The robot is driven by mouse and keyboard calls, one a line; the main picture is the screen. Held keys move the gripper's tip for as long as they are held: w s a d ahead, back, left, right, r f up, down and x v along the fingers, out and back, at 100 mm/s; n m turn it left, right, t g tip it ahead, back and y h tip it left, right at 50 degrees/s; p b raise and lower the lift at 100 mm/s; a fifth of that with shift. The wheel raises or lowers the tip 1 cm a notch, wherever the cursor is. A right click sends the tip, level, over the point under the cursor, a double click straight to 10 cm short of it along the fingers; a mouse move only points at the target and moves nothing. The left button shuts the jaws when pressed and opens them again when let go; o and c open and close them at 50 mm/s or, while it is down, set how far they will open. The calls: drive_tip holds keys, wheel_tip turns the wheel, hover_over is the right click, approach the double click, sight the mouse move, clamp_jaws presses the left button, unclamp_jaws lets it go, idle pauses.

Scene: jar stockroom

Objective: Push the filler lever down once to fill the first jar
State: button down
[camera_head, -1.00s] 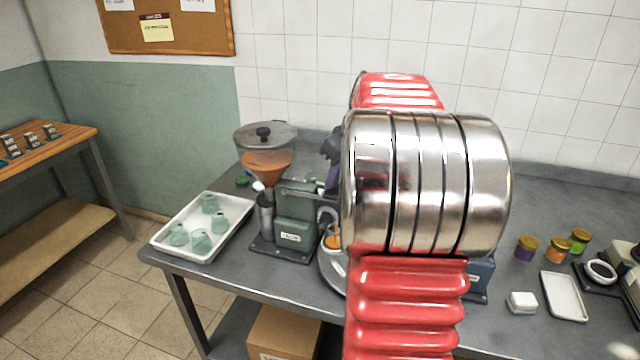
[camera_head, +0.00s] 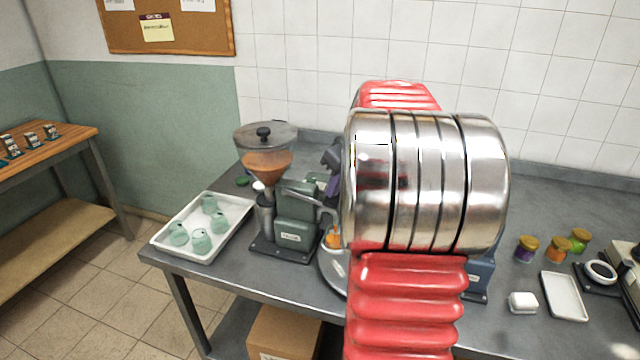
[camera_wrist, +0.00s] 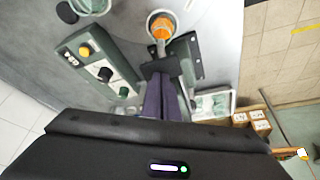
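The filler stands at the left of the bench, with a green body (camera_head: 296,222) and a hopper of orange filling (camera_head: 266,165). A jar with orange in it (camera_head: 333,239) sits right of the filler, partly behind my arm; what appears to be the same jar shows in the wrist view (camera_wrist: 160,29). In the wrist view my gripper (camera_wrist: 161,78) has its purple fingers together, with nothing seen between them. A dark bar (camera_wrist: 160,66) lies at their tips; I cannot tell whether it is the lever or whether they touch. In the head view my arm hides most of the gripper.
A green panel with knobs (camera_wrist: 95,65) is left of the fingers in the wrist view. Small jars (camera_head: 557,247), a white dish (camera_head: 564,296) and a scale stand at the right.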

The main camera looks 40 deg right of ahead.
idle(0.6)
drive_tip(key=shift+r, duration=2.85)
drive_tip(key=shift+r, duration=2.45)
drive_tip(key=shift+a, duration=0.1)
